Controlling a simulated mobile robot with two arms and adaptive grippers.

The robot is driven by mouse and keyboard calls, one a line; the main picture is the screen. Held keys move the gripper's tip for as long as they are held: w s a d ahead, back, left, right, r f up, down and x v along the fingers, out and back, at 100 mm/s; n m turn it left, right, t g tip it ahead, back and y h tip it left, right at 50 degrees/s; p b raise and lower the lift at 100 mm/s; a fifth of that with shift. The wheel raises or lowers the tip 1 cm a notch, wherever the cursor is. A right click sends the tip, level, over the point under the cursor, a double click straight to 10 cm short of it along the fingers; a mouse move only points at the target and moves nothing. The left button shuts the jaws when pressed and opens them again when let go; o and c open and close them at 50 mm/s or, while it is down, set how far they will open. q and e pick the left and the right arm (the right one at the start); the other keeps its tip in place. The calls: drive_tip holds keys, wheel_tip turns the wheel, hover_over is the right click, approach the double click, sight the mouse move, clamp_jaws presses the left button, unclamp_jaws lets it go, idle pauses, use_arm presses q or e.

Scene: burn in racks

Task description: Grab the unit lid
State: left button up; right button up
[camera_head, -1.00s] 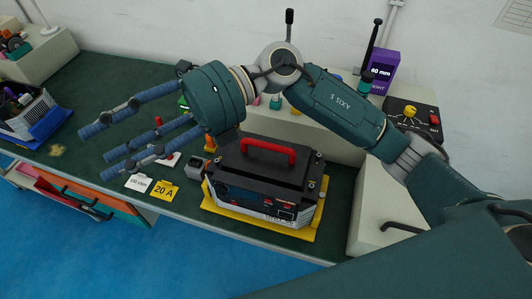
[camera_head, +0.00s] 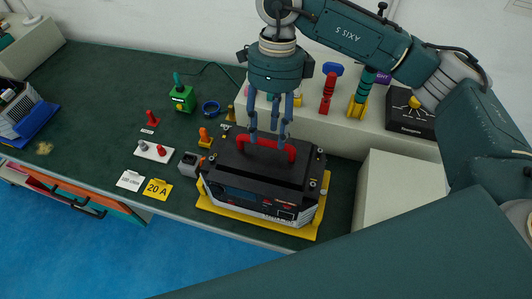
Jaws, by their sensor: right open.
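The unit is a black box with a silver front on a yellow base (camera_head: 248,219). Its black lid (camera_head: 248,170) is on top and carries a red arched handle (camera_head: 244,142). My right gripper (camera_head: 269,133) points straight down from above, its blue fingers at the red handle. The fingers are open and overlap the handle in the picture; I cannot tell whether they touch it. My left gripper is not in view.
Cards, including a yellow 20 A card (camera_head: 157,189), lie left of the unit. A green box (camera_head: 181,97) and small connectors stand behind them. A raised beige shelf (camera_head: 345,135) with tools lies behind the unit. Another unit (camera_head: 22,108) stands at far left.

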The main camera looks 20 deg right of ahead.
sight(265, 142)
drive_tip(key=f+p, duration=0.1)
drive_tip(key=f, duration=0.1)
drive_tip(key=a+f+p, duration=0.1)
drive_tip(key=f, duration=0.1)
drive_tip(key=shift+s+a+f, duration=0.15)
drive_tip(key=shift+s, duration=0.05)
drive_tip(key=shift+f, duration=0.25)
clamp_jaws()
